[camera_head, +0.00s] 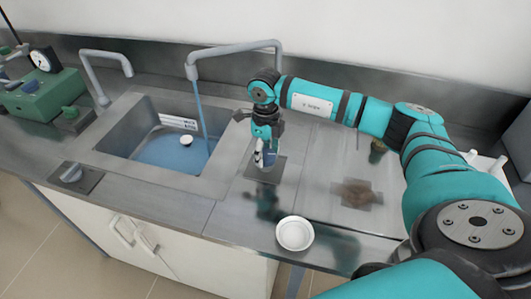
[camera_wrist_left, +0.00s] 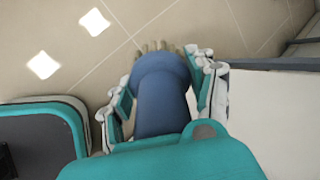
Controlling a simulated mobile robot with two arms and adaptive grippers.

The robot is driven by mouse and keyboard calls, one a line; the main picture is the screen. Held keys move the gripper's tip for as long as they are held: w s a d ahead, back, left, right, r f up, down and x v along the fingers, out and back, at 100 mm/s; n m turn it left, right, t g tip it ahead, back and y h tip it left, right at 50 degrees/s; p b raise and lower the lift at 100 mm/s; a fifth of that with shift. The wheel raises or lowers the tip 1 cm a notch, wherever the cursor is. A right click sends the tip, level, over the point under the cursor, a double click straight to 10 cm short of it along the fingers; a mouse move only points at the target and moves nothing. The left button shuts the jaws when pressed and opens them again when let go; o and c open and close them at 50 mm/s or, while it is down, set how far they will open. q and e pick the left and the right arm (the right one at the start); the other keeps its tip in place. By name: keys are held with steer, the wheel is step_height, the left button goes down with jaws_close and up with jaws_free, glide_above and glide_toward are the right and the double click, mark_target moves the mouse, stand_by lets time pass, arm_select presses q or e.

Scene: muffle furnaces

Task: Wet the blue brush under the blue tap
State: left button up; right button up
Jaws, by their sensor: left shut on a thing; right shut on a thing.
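The blue brush (camera_wrist_left: 160,90) is in the left wrist view, its pale bristles pointing to the top of the picture. My left gripper (camera_wrist_left: 165,85) is shut around its blue body; this gripper is not in the head view. The tap (camera_head: 235,48) looks grey, arches over the sink's right side, and lets a blue stream of water (camera_head: 200,115) fall into the sink. My right gripper (camera_head: 266,155) points down, right of the sink, shut on a small tap lever over a dark square plate (camera_head: 280,166). The fingers mostly hide this lever.
The steel sink (camera_head: 118,128) holds blue water and a small white dish (camera_head: 186,140). Another lever (camera_head: 72,173) stands front left, and a second grey tap (camera_head: 105,55) at the left. A white bowl (camera_head: 295,233) sits near the counter's front edge. Green equipment (camera_head: 42,97) is far left.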

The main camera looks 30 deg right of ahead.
mark_target(265, 154)
arm_select(q)
steer(key=shift+f+b, duration=0.35)
steer(key=shift+f, duration=0.05)
arm_select(e)
steer(key=shift+m, duration=1.9)
steer(key=o, duration=1.2)
steer(key=shift+r, duration=0.1)
step_height(265, 154, up, 12)
steer(key=shift+f, duration=0.1)
